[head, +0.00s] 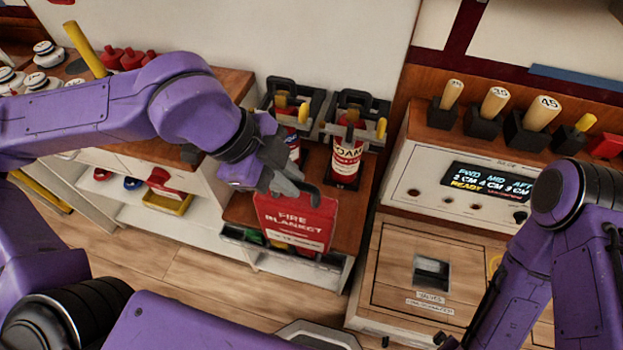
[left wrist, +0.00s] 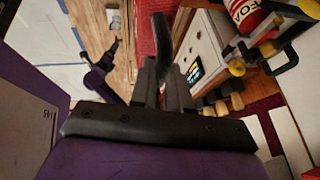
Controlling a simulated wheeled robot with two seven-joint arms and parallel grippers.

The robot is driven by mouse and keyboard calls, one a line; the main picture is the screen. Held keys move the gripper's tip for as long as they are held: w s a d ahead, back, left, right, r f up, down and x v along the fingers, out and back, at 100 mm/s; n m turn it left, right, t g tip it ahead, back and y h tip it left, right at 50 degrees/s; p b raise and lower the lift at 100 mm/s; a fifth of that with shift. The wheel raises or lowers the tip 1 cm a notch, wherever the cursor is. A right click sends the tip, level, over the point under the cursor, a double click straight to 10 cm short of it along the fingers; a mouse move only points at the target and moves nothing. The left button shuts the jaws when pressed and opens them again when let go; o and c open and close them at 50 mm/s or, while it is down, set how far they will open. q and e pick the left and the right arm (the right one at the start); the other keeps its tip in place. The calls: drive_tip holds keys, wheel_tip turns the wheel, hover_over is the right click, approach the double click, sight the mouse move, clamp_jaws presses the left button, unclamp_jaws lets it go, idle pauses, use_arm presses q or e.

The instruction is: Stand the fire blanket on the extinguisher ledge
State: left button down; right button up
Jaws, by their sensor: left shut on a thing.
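The fire blanket (head: 295,223) is a red flat pack with white lettering and a dark handle loop on top. My left gripper (head: 290,182) is shut on that handle, and the pack hangs upright, slightly tilted, at the front of the low wooden ledge (head: 347,212). I cannot tell whether its base touches the ledge. In the left wrist view the handle (left wrist: 162,45) stands between the fingers, with part of the red pack (left wrist: 150,22) beyond. A foam extinguisher (head: 346,160) stands on the ledge behind it. My right arm shows at the right, but its gripper is not visible.
Two dark brackets (head: 357,107) with yellow parts are at the back of the ledge, and another canister (head: 290,145) is partly hidden by my left gripper. A cream console (head: 455,185) with a lit display and wooden-handled tools stands to the right. Shelves lie to the left.

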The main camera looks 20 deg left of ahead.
use_arm(q)
drive_tip(key=w+d+f+p, duration=0.1)
drive_tip(key=w+d+f, duration=0.2)
drive_tip(key=w+f, duration=0.9)
drive_tip(key=shift+p, duration=0.35)
drive_tip(key=c, duration=1.1)
unclamp_jaws()
drive_tip(key=shift+s+f, duration=0.1)
drive_tip(key=shift+f, duration=0.05)
drive_tip(key=v, duration=1.2)
drive_tip(key=s+f+m+g+y, duration=0.1)
drive_tip(key=s+f+m+y, duration=0.3)
drive_tip(key=f+m, duration=0.7)
drive_tip(key=s+f+m+y, duration=0.3)
drive_tip(key=s+f+m, duration=0.5)
drive_tip(key=f, duration=0.6)
drive_tip(key=s+a+f+m+y, duration=0.1)
drive_tip(key=s+a+f+m, duration=0.3)
drive_tip(key=m, duration=1)
drive_tip(key=s+a+f+m+t, duration=0.1)
drive_tip(key=s+a+f+m, duration=0.3)
drive_tip(key=a+m, duration=0.7)
drive_tip(key=s+m, duration=0.1)
drive_tip(key=m, duration=0.1)
drive_tip(key=shift+a+m+t+y, duration=0.3)
drive_tip(key=shift+m+y, duration=0.1)
use_arm(e)
wheel_tip(320, 180, up, 3)
drive_tip(key=shift+f, duration=0.2)
